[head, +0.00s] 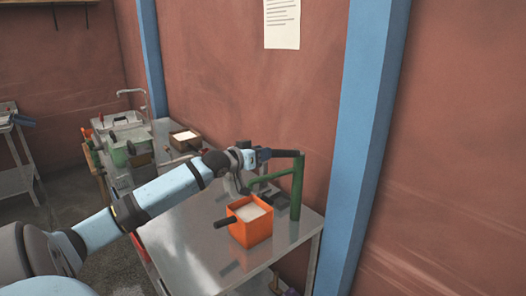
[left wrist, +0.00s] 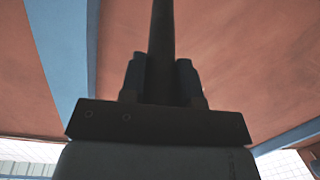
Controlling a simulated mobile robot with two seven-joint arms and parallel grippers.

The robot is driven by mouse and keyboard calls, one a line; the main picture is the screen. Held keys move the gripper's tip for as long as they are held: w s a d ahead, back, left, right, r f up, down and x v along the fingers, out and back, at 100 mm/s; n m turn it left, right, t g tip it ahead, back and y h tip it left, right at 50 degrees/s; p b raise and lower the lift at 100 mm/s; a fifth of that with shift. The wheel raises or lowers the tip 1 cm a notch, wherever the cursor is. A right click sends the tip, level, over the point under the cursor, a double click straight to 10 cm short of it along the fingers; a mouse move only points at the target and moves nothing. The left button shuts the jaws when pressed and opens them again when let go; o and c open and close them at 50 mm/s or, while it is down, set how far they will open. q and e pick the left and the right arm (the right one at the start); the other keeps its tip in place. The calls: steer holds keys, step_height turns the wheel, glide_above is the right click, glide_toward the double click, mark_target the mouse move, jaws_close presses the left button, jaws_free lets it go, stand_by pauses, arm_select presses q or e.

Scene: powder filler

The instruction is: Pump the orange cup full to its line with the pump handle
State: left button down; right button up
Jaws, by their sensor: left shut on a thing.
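The orange cup (head: 252,233) is a square box with a dark side handle. It stands upright on the metal table, and pale powder shows inside close under its rim; I cannot make out its line. The green pump (head: 297,192) stands behind it to the right, with a green pipe reaching left above the cup's back side. My left gripper (head: 264,155) is shut on the dark pump handle (head: 285,153) at the top of the pump. In the left wrist view the handle (left wrist: 161,45) runs between the two fingers of the gripper (left wrist: 160,75). My right gripper is out of view.
The metal table (head: 190,235) is bare to the left of the cup. A blue post (head: 362,130) stands right of the table.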

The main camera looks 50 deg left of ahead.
arm_select(q)
steer(key=shift+w+r+p, duration=0.1)
steer(key=shift+r+p, duration=0.35)
steer(key=c, duration=0.8)
jaws_free()
steer(key=shift+w, duration=0.1)
steer(key=shift+c, duration=0.2)
steer(key=shift+s, duration=0.75)
steer(key=s+r+b, duration=0.2)
steer(key=s, duration=1)
steer(key=shift+a, duration=0.3)
